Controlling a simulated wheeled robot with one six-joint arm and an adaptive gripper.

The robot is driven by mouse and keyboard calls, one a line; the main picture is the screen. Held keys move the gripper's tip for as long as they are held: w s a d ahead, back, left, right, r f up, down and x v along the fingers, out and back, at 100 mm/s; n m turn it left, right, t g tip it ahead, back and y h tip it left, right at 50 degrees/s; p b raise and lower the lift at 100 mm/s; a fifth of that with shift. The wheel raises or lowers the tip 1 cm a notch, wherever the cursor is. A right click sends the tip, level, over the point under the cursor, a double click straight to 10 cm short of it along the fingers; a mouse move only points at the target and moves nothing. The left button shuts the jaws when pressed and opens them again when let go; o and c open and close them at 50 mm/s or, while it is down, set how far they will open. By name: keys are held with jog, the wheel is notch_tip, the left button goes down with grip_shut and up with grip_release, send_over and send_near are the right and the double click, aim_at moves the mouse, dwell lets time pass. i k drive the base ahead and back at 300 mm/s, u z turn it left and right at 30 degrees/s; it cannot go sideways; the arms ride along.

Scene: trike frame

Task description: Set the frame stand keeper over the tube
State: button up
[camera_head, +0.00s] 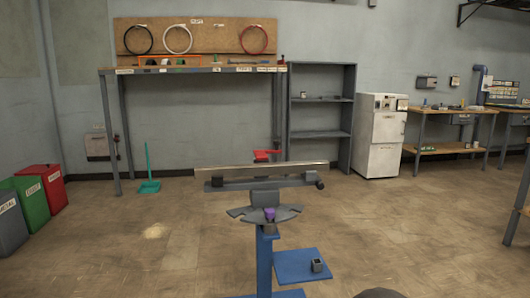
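A long pale metal tube (240,169) lies level across the top of the frame stand (265,262), which has a blue post and a dark grey cradle bar (240,184) under the tube. A red part (267,154), perhaps the keeper, shows above the tube's middle. Its lower portion is hidden by the tube, and I cannot tell whether it touches the tube. My gripper is not in view. A dark rounded shape at the bottom edge seems to be part of my own arm.
A grey fan-shaped tray (246,213) with a purple item (270,214) sits on the post. A blue side shelf (292,262) bears a small dark square holder (317,265). Bins (33,197) stand at left, a workbench (210,70) behind. The floor around the stand is mostly clear.

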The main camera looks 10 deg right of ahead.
aim_at(259, 155)
jog(key=u, duration=0.25)
jog(key=k, duration=0.35)
jog(key=z, duration=1.35)
jog(key=i, duration=1.45)
jog(key=u, duration=0.55)
